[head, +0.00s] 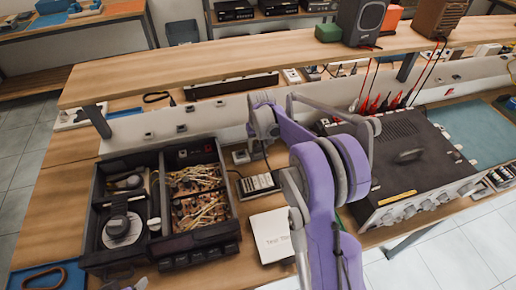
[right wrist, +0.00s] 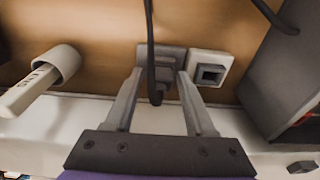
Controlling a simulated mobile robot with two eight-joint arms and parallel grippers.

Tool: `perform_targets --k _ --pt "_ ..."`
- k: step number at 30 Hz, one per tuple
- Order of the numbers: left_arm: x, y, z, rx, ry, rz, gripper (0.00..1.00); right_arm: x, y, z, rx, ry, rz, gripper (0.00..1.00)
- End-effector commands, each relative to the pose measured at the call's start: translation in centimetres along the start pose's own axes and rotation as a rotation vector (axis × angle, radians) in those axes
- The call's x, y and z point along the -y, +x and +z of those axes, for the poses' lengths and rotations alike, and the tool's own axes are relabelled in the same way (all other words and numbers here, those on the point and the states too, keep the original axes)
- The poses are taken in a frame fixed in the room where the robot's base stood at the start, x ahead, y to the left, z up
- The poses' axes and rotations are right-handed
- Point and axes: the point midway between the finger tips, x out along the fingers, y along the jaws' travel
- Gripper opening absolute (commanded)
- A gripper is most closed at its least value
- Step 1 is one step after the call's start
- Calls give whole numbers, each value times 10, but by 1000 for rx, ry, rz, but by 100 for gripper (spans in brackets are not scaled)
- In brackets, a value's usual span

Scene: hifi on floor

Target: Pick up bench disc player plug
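The dark grey plug (right wrist: 164,59) with a black cable rising from it shows in the right wrist view, above the wooden bench top. My right gripper (right wrist: 160,73) is open, with one finger towards each side of the plug. I cannot tell whether the fingers touch it. In the head view my right gripper (head: 259,136) is by the upstand, partly hidden by its own wrist, and the plug is hard to make out. The disc player (head: 160,200) is an open black case left of the gripper.
A white socket block (right wrist: 209,70) sits right beside the plug. A pale cylindrical thing (right wrist: 40,82) lies to its left. The white upstand (head: 210,118) runs behind the gripper. A large grey instrument (head: 400,165) stands right of my arm, and a white booklet (head: 272,235) lies in front.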

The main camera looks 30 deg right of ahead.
Motion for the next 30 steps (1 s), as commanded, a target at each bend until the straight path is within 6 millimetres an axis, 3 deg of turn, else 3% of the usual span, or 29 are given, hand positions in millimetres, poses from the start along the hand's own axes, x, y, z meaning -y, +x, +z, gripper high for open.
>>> perform_targets --k 1,9,20,30 --pt "0 0 0 0 0 0 70 0 0 0 0 0 0 44" --pt "0 0 0 0 0 0 70 0 0 0 0 0 0 0" --pt "0 0 0 0 0 0 70 0 -7 -1 0 0 0 0" --pt "0 -2 -2 -2 0 0 70 0 -70 -8 0 0 0 0"
